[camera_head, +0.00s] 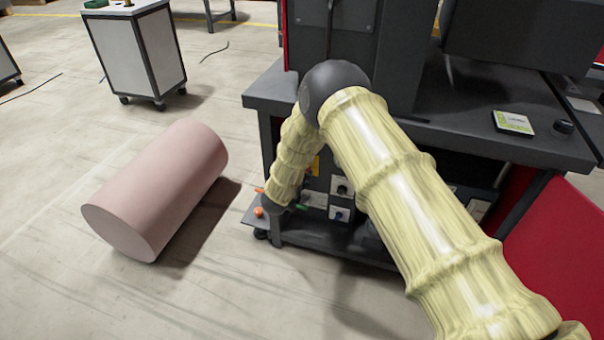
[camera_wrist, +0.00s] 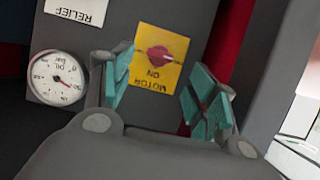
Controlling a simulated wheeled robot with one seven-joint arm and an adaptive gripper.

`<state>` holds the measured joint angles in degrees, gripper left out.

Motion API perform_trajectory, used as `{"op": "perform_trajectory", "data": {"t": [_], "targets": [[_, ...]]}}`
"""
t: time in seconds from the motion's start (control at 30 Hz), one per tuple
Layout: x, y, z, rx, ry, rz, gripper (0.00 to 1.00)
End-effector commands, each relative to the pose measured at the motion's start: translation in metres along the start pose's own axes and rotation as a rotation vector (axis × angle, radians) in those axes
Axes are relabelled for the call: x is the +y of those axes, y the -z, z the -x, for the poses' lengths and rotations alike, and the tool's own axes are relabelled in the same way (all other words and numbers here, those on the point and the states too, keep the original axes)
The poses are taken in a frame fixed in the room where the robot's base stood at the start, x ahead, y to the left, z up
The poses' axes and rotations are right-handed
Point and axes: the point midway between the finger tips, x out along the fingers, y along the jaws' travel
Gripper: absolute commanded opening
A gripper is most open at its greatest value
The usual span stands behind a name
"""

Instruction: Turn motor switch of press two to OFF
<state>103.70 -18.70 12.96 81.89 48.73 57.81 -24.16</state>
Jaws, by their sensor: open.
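In the wrist view, a yellow plate with upside-down lettering reading MOTOR and ON carries a red switch knob (camera_wrist: 160,55). The yellow motor switch plate (camera_wrist: 148,76) sits on a dark grey panel, beyond and between the fingertips. My gripper (camera_wrist: 164,92) is open, with teal pads apart on either side of the plate in the picture, and nothing is between them. In the head view my arm covers much of the press (camera_head: 400,110); the gripper's fingers cannot be made out there. A small yellow patch (camera_head: 316,166) shows beside my arm.
A dial gauge (camera_wrist: 57,78) and a RELIEF label (camera_wrist: 76,10) are left of the switch in the wrist view. In the head view, a pink cylinder (camera_head: 160,190) lies on the floor at left and a wheeled cabinet (camera_head: 135,55) stands behind. Floor between is clear.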

Motion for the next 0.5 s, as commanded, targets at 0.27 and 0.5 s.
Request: {"op": "perform_trajectory", "data": {"t": [0.27,0.5], "targets": [[0.0,0.0,0.041,-0.001,0.0,0.001,0.58],[0.0,-0.001,0.054,0.0,0.0,0.0,0.58]]}}
